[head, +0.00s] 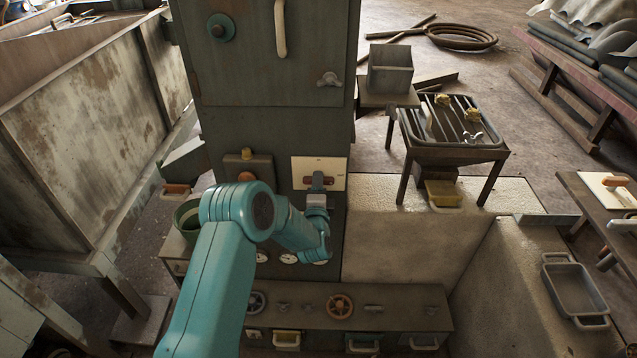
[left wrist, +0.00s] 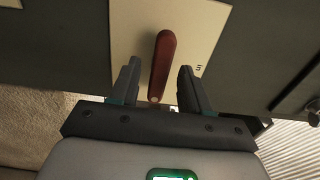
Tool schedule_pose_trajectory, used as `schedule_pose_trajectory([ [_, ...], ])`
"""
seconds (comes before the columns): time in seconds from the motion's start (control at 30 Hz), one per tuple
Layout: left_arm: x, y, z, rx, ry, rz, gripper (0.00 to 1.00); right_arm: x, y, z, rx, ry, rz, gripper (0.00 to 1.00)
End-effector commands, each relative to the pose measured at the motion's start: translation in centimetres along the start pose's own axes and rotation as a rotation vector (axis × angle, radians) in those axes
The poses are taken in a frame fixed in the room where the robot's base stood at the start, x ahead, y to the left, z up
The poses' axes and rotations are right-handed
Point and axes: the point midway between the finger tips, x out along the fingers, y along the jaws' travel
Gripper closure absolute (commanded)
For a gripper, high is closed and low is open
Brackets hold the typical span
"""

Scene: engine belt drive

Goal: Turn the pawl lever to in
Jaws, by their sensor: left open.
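The pawl lever, a red-brown handle (head: 307,180), is on a cream plate (head: 338,164) on the front of the dark cabinet. In the left wrist view the lever (left wrist: 163,58) runs up and down the picture, tilted slightly, over the plate (left wrist: 205,28). My left gripper (head: 318,185) is in front of the plate and partly hides the lever in the head view. In the wrist view its two fingers (left wrist: 160,72) are open, one on each side of the lever's lower part, with gaps visible. My right gripper is not in view.
The cabinet (head: 262,100) has a pale handle (head: 280,28) above and a box with an orange knob (head: 248,170) left of the plate. Gauges and a low bench with a handwheel (head: 340,306) are below. A grated stand (head: 455,150) is to the right.

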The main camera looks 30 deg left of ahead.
Motion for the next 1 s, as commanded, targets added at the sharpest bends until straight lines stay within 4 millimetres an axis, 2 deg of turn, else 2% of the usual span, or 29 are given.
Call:
schedule_pose_trajectory([
  [0.1,0.7,0.0,-0.1,0.000,0.001,0.000,0.53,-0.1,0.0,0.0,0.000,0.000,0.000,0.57],
  [0.37,0.9,0.0,-0.1,0.001,0.002,0.001,0.53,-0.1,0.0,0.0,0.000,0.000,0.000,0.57],
  [0.47,0.9,0.0,-0.1,0.000,0.002,0.000,0.82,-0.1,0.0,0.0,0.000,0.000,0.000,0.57],
  [0.5,0.9,0.0,-0.2,0.000,0.002,0.000,0.95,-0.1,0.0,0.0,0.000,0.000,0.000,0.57],
  [0.53,0.9,0.0,-0.1,0.000,0.002,0.000,1.00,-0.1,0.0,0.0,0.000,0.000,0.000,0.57],
  [0.77,0.9,0.1,-0.1,-0.009,0.002,0.000,1.00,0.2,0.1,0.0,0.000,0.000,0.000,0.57],
  [1.0,0.9,0.3,-0.2,-0.094,0.003,-0.002,1.00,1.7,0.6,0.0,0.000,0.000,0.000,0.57],
])
